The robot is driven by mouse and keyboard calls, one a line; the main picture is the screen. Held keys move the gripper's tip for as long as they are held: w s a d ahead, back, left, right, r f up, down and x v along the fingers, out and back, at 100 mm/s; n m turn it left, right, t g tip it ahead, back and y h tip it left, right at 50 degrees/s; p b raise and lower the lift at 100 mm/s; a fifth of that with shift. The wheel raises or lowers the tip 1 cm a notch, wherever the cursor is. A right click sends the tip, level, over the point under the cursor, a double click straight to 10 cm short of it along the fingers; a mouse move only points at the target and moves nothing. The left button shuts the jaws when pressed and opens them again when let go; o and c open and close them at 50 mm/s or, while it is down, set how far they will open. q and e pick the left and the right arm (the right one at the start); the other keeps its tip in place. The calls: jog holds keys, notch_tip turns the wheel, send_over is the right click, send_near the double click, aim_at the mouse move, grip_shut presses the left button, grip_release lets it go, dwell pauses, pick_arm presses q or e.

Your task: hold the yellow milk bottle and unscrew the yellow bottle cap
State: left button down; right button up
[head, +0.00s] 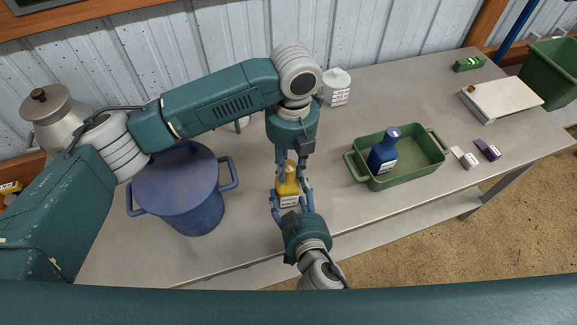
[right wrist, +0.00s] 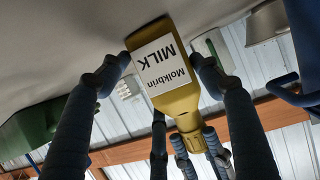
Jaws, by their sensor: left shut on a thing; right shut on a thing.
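The yellow milk bottle (head: 289,190) stands upright near the table's front edge, its MILK label facing the front. It appears upside down in the right wrist view (right wrist: 172,80). My right gripper (head: 291,196) is shut on the bottle's body, with a finger on each side. My left gripper (head: 291,170) points down from above and is shut around the bottle's top. In the right wrist view its fingers surround the neck end (right wrist: 192,140). The yellow cap is mostly hidden between those fingers, so I cannot tell how far it is turned.
A blue lidded pot (head: 180,195) stands to the left. A green tray (head: 413,163) with a blue bottle (head: 384,150) is to the right. A white container (head: 336,88) stands behind. The table (head: 340,215) is clear between the yellow bottle and the tray.

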pick_arm(q)
jog(key=n, duration=0.3)
jog(key=shift+n, duration=0.4)
jog(key=n, duration=0.3)
jog(key=shift+r, duration=0.1)
jog(key=shift+n, duration=0.4)
jog(key=shift+n, duration=0.6)
jog(key=n, duration=1)
jog(key=n, duration=1.1)
jog(key=shift+r+n, duration=0.1)
jog(key=shift+n, duration=0.2)
